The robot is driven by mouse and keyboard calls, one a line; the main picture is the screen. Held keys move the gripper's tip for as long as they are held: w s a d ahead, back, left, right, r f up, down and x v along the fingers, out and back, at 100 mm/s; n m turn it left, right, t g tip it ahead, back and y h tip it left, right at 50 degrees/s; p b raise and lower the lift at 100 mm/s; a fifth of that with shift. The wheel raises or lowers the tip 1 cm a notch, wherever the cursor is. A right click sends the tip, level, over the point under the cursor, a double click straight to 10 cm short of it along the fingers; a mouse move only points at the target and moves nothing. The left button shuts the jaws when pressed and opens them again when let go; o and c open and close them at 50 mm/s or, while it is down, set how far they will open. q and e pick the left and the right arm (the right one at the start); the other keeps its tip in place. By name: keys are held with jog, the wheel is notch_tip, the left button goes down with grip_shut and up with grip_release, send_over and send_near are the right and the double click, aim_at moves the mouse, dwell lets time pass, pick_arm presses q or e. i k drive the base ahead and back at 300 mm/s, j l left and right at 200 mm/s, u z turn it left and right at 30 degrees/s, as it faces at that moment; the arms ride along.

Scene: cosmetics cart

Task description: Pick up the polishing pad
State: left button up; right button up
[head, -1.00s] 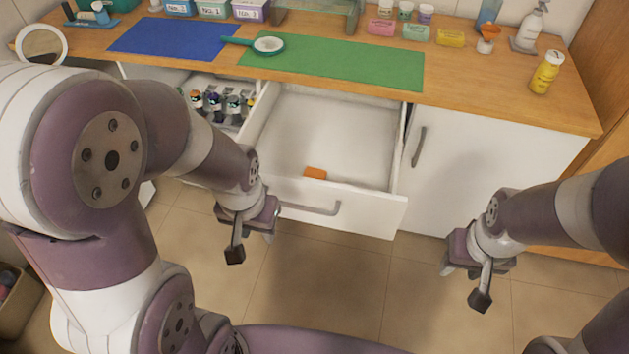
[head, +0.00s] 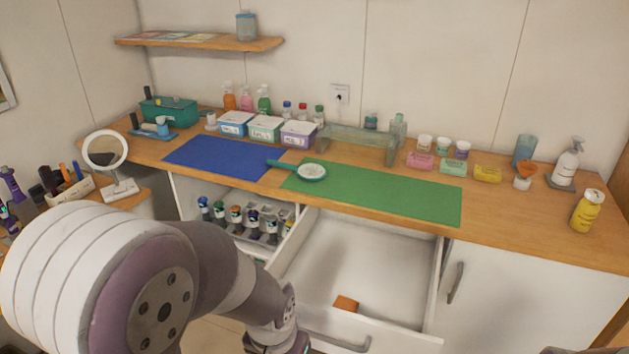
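A small orange block (head: 346,304), which looks like the polishing pad, lies inside the open white drawer (head: 375,262), near its front panel. Nothing covers it from this view. My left arm comes in from the left and its wrist is just left of the drawer front; the gripper itself is below the picture's edge. My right gripper is also out of the picture.
The drawer is otherwise empty. A neighbouring open drawer holds several small bottles (head: 236,217). On the counter are a blue mat (head: 215,158), a green mat (head: 400,195), and a green-handled round tool (head: 312,172). A cabinet door (head: 510,300) stands right of the drawer.

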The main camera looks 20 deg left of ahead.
aim_at(342, 301)
jog(key=u, duration=1.45)
jog(key=l+u, duration=1.25)
jog(key=k+l+u, duration=0.15)
jog(key=l+u, duration=0.25)
jog(key=k+l, duration=0.1)
jog(key=l, duration=0.15)
jog(key=k+l, duration=0.15)
jog(key=l+u, duration=0.05)
jog(key=l, duration=0.05)
